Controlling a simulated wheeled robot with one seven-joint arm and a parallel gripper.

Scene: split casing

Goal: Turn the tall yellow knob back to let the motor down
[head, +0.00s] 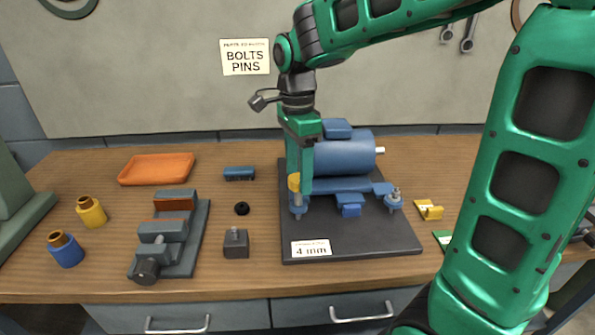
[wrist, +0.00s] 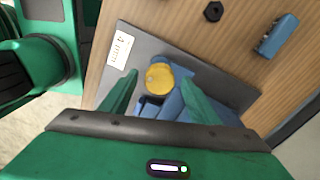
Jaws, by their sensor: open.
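The yellow knob (wrist: 159,78) shows in the wrist view as a round yellow top between the fingers of my gripper (wrist: 160,102). In the head view the knob (head: 294,182) is partly hidden by my gripper (head: 299,180), which points down over the left end of the motor mount. The gripper is open, with a finger on either side of the knob; I cannot tell whether they touch it. The blue motor (head: 345,153) lies on its side on the dark base plate (head: 370,245), its pale shaft pointing right. A blue foot and silver bolt (head: 395,197) stand at its right.
A grey vise (head: 172,235), a dark block (head: 236,243), a black ring (head: 242,208) and a blue part (head: 239,173) lie left of the plate. An orange tray (head: 156,169), yellow bottle (head: 91,212) and blue bottle (head: 66,250) are farther left. A yellow bracket (head: 430,210) lies right.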

